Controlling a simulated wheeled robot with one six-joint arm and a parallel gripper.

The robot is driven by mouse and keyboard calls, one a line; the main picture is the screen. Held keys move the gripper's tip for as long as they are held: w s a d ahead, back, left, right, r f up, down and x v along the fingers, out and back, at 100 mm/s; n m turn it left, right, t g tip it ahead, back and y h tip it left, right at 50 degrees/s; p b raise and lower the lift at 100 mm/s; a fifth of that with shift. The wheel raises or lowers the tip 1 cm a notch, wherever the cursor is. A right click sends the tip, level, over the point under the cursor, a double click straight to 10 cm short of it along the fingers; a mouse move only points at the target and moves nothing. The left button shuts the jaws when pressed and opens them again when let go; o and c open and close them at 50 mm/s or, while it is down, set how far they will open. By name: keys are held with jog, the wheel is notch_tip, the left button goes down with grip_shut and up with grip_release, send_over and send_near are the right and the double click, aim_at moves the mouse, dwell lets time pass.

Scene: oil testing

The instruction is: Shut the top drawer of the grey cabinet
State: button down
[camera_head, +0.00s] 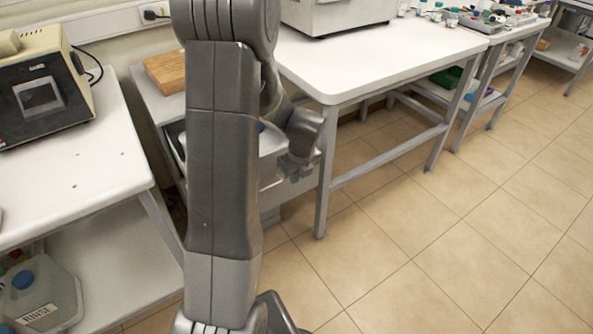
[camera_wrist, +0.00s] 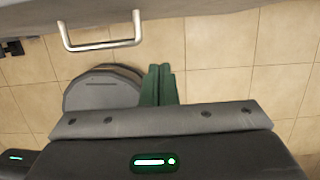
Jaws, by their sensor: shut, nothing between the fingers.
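The grey cabinet (camera_head: 150,100) stands between the two white tables, largely hidden behind my arm in the head view. Its top drawer (camera_head: 270,193) appears pulled out, with pale contents and a bit of blue showing inside. In the wrist view a grey drawer front (camera_wrist: 210,8) with a metal bar handle (camera_wrist: 100,46) runs along the top edge. My gripper (camera_wrist: 160,68) has its green fingers together and empty. The fingertips are near the drawer front, to the right of the handle, with floor tiles showing between. In the head view my gripper (camera_head: 296,175) is partly hidden beside the drawer.
A wooden block (camera_head: 166,72) lies on the cabinet top. A white table (camera_head: 370,65) stands close on the right, its leg (camera_head: 322,180) near my gripper. Another white table (camera_head: 75,160) on the left bears a beige instrument (camera_head: 40,85). The tiled floor at right is clear.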

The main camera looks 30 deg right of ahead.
jog(key=w+f, duration=0.4)
jog(key=w, duration=0.1)
jog(key=shift+a, duration=0.2)
jog(key=shift+w+f, duration=0.1)
